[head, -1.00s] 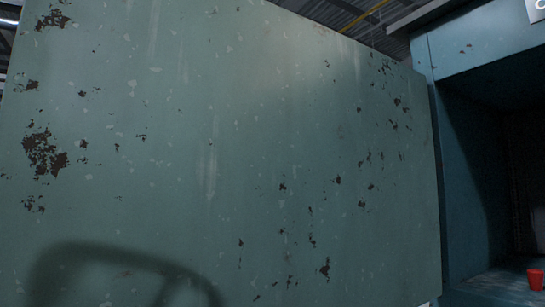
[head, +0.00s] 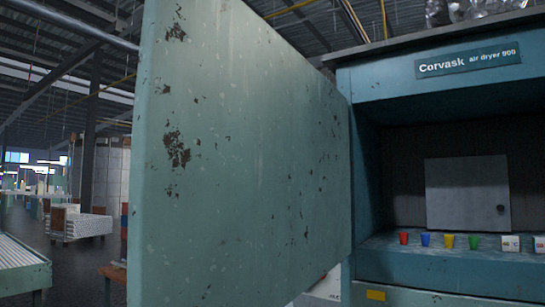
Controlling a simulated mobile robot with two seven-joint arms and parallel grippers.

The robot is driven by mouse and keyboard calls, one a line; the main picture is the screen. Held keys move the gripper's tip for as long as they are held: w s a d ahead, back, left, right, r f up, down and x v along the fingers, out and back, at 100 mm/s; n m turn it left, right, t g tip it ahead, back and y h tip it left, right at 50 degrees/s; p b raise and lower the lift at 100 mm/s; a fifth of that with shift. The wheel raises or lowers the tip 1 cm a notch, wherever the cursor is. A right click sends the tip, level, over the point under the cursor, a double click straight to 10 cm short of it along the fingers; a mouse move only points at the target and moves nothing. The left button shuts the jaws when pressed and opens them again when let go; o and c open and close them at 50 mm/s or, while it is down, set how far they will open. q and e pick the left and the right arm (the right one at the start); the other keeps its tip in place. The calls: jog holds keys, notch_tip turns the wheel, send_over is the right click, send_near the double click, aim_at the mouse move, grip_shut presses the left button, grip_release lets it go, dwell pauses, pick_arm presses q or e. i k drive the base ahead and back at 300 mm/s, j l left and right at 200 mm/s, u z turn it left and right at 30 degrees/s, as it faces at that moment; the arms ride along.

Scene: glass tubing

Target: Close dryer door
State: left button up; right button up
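The dryer door (head: 240,150) is a large pale green panel with chipped, rusty paint. It stands wide open, swung out from the left side of the blue-green dryer (head: 465,85), whose sign reads "Corvask air dryer 900". The dryer's chamber (head: 395,165) is open and dark inside, with a grey panel (head: 467,193) at its back. Neither of my grippers is in the head view. No handle shows on the visible face of the door.
Several coloured cups, among them a red one (head: 404,238), and small white labelled blocks (head: 511,243) stand along the chamber's front ledge. A roller conveyor (head: 20,265) is at the far left. A loaded cart (head: 80,224) stands farther back. Dark floor shows between them.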

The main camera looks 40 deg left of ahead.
aim_at(240, 193)
jog(key=k+j, duration=0.15)
jog(key=j, duration=0.2)
jog(key=k+j+z, duration=0.1)
jog(key=j, duration=0.2)
jog(key=k+j+z, duration=0.1)
jog(key=j, duration=0.25)
jog(key=i+j, duration=0.1)
jog(key=j, duration=0.45)
jog(key=j+z, duration=0.1)
jog(key=j, duration=0.4)
jog(key=i+j, duration=0.15)
jog(key=j, duration=0.4)
jog(key=k+j, duration=0.2)
jog(key=k, duration=0.15)
jog(key=k+j+z, duration=0.15)
jog(key=k, duration=0.2)
jog(key=k+j, duration=0.2)
jog(key=k, duration=0.15)
